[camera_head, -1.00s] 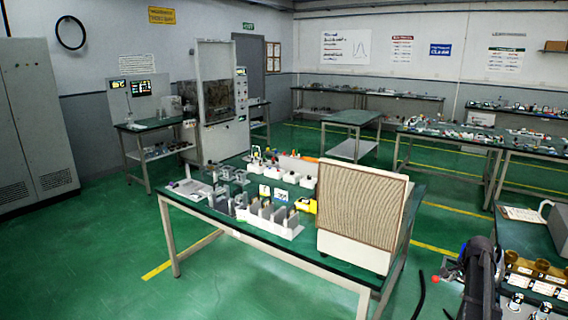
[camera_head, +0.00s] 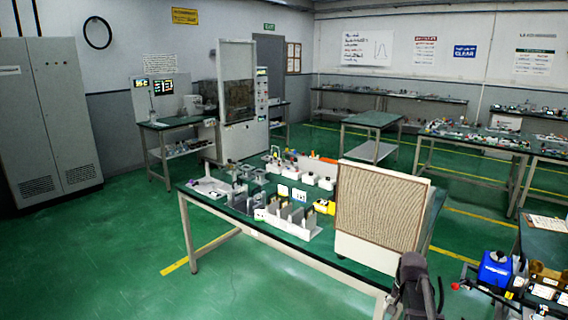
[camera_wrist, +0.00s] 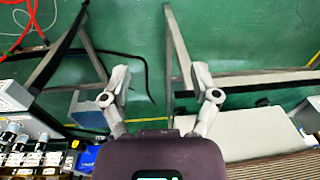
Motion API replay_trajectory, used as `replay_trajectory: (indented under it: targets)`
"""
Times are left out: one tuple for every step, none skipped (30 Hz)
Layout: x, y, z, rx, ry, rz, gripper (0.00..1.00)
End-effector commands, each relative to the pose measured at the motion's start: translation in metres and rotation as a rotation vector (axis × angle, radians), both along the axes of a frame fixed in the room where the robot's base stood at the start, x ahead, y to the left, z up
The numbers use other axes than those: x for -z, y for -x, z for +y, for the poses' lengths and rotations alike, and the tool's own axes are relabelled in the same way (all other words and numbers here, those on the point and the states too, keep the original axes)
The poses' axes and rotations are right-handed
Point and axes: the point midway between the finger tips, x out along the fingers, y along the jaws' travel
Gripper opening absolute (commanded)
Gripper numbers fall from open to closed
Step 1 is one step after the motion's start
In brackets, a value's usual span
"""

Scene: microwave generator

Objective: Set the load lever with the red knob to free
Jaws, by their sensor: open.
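A small red knob (camera_head: 455,286) shows at the lower right in the head view, at the left edge of the right-hand bench. It sits on a thin dark rod, and I cannot tell for sure that this is the load lever. The lever's markings are not readable.
A blue box (camera_head: 495,268) and small labelled parts crowd the right-hand bench. The centre table (camera_head: 215,207) carries bins and a large tan-faced panel (camera_head: 380,205), close to my arm. Red cables (camera_wrist: 35,25) lie at the wrist view's upper left. Green floor (camera_head: 120,270) is free at left.

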Motion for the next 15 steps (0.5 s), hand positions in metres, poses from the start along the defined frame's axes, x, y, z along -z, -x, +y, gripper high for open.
replay_trajectory:
  targets:
    - [0.0, 0.012, 0.021, -0.055, 0.004, 0.006, 0.78]
    - [0.0, 0.016, 0.031, -0.087, 0.007, 0.008, 0.78]
    - [0.0, 0.022, 0.044, -0.129, 0.011, 0.012, 0.78]
    - [0.0, 0.027, 0.053, -0.16, 0.014, 0.015, 0.78]
    - [0.0, 0.031, 0.062, -0.192, 0.017, 0.017, 0.78]
    - [0.0, 0.038, 0.074, -0.234, 0.021, 0.021, 0.78]
    - [0.0, 0.043, 0.083, -0.265, 0.024, 0.025, 0.78]
    - [0.001, 0.048, 0.092, -0.297, 0.027, 0.028, 0.78]
    - [0.001, 0.055, 0.103, -0.338, 0.031, 0.032, 0.78]
    - [0.001, 0.061, 0.111, -0.371, 0.033, 0.034, 0.78]
    - [0.001, 0.066, 0.119, -0.4, 0.036, 0.037, 0.78]
    - [0.001, 0.073, 0.129, -0.441, 0.039, 0.041, 0.78]
    - [0.001, 0.078, 0.136, -0.469, 0.042, 0.043, 0.78]
    - [0.001, 0.083, 0.143, -0.497, 0.044, 0.045, 0.78]
    - [0.001, 0.089, 0.15, -0.53, 0.047, 0.048, 0.78]
